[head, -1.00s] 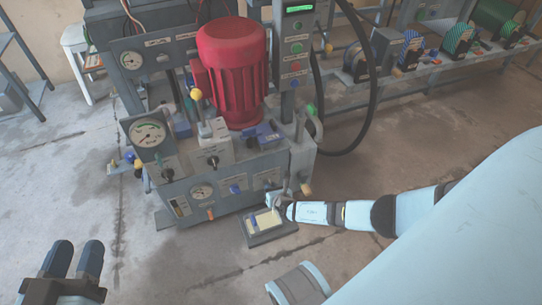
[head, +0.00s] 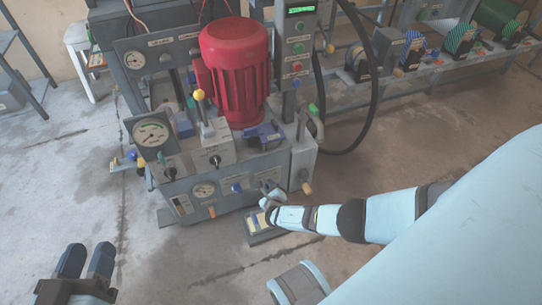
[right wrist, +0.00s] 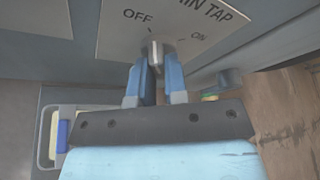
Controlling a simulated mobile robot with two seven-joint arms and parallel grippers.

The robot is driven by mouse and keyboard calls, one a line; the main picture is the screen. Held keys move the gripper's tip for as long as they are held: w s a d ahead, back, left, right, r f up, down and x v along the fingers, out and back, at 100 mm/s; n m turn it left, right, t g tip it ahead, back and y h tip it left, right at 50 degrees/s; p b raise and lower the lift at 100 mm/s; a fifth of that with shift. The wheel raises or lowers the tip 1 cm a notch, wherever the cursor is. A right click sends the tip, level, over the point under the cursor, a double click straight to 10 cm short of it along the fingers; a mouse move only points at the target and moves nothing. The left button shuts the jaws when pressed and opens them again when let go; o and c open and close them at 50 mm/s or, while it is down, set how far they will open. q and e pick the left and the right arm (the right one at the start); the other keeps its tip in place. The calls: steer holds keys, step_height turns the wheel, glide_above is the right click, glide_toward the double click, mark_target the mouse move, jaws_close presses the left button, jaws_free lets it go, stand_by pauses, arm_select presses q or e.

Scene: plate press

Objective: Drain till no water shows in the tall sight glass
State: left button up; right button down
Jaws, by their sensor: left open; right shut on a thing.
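The drain tap (right wrist: 157,48) is a small grey knob on a pale plate marked OFF and ON in the right wrist view. My right gripper (right wrist: 154,72) is shut on it, with blue fingers on either side. The knob's mark points up, roughly between the two words. In the head view my right gripper (head: 270,196) is at the press's lower front panel. My left gripper (head: 86,262) is open and empty at lower left.
A shallow tray (head: 262,238) with a pale yellow and blue thing in it lies on the floor below the tap. The press with a red motor (head: 234,70) stands behind. A bench with reels (head: 460,40) is at back right.

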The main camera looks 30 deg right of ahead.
steer(key=shift+n+h, duration=0.3)
steer(key=shift+n, duration=0.2)
stand_by(0.3)
steer(key=c, duration=1.1)
jaws_free()
steer(key=shift+c, duration=0.2)
